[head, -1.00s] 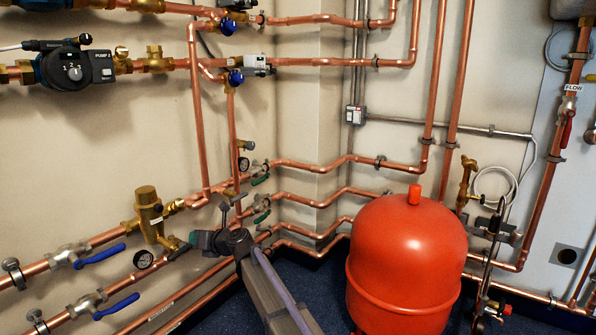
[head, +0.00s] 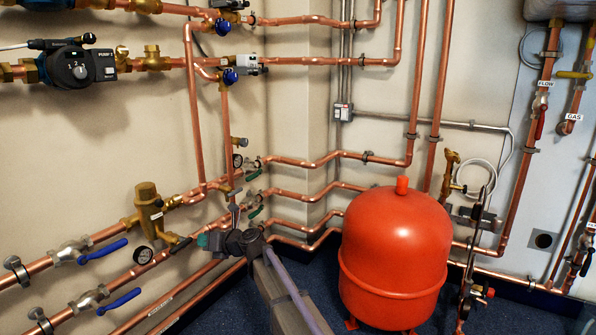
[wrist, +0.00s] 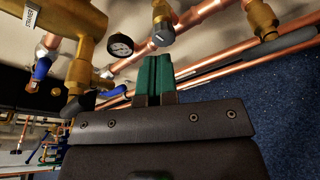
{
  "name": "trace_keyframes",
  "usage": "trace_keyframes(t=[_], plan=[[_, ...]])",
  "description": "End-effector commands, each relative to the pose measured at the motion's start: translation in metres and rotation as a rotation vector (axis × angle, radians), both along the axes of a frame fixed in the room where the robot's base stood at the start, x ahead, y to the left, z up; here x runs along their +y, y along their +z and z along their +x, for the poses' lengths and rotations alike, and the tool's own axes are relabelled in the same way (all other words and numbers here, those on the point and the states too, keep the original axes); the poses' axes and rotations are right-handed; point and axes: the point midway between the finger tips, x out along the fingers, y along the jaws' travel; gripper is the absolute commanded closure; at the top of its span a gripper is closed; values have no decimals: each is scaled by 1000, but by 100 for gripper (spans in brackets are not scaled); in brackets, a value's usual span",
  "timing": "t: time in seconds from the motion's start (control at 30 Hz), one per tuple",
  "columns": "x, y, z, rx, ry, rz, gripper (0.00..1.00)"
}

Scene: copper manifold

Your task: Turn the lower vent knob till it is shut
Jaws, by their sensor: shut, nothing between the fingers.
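A dark grey knob on a brass stem (wrist: 162,34) is just beyond my fingertips in the wrist view. It seems to be the dark-ended fitting (head: 181,243) beside the brass vessel in the head view; I cannot be sure that it is the lower vent knob. My gripper (head: 201,241) has green fingers pointing left at this fitting, with a small gap. In the wrist view my gripper (wrist: 153,66) is shut and empty, its fingertips just short of the knob. I cannot tell how far the knob is turned.
A pressure gauge (wrist: 120,45) and the brass vessel (head: 148,208) are close by. Blue lever valves (head: 102,252) are at the left. Copper pipes (head: 310,195) run behind my gripper. A red tank (head: 395,250) stands to its right, with blue floor between.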

Motion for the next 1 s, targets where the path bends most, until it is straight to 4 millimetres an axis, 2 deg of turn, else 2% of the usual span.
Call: trace_keyframes(t=[0.43,1.0], plan=[[52,0,32,1,1,1,100],[62,-1,37,0,-2,4,100]])
